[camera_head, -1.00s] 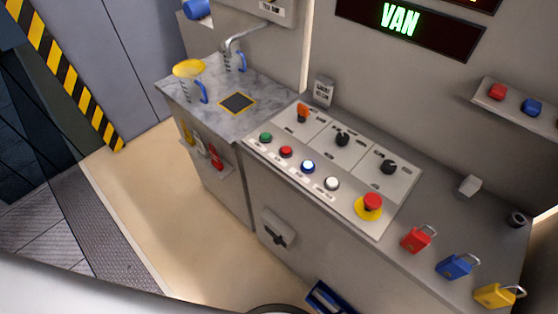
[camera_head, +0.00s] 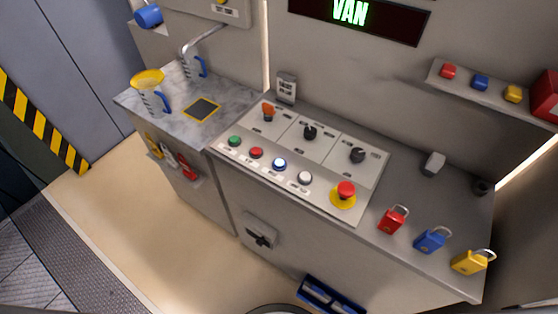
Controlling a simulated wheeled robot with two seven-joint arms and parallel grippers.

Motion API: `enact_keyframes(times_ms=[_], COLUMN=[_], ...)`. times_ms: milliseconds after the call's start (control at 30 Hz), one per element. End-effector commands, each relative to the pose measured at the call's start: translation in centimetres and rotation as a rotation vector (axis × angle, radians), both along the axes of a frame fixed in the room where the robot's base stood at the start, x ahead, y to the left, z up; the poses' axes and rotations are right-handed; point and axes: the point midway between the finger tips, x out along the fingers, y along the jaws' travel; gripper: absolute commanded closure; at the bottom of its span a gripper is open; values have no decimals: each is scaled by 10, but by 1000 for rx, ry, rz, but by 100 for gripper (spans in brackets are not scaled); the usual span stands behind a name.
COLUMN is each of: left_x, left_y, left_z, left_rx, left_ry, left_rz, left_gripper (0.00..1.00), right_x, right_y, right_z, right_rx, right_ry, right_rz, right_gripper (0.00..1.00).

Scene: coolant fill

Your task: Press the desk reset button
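The desk control panel (camera_head: 300,160) is a pale sloped plate on the grey desk. Its front row has a green button (camera_head: 235,141), a red button (camera_head: 257,153), a blue button (camera_head: 279,164) with a bright, lit-looking face, and a white button (camera_head: 305,178). A red mushroom button (camera_head: 346,189) on a yellow base stands at the row's right end. The labels are too small to read, so I cannot tell by text which button is reset. Neither of my grippers is in view, and nothing touches the panel.
Behind the buttons are an orange switch (camera_head: 269,112) and two black knobs (camera_head: 310,132). Red (camera_head: 393,220), blue (camera_head: 431,240) and yellow (camera_head: 469,262) padlocks stand on the desk's right. A jug with a yellow top (camera_head: 151,95) stands on the left counter.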

Motion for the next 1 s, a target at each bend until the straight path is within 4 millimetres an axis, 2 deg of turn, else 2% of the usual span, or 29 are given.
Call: enact_keyframes(times_ms=[33, 167, 1000], left_x=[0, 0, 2], left_y=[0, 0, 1], left_z=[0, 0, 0], left_rx=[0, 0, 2], left_ry=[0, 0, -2], left_rz=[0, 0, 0], left_gripper=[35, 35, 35], right_x=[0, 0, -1], right_y=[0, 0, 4], right_z=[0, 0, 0], right_rx=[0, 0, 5], right_ry=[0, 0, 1], right_rz=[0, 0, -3], right_gripper=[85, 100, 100])
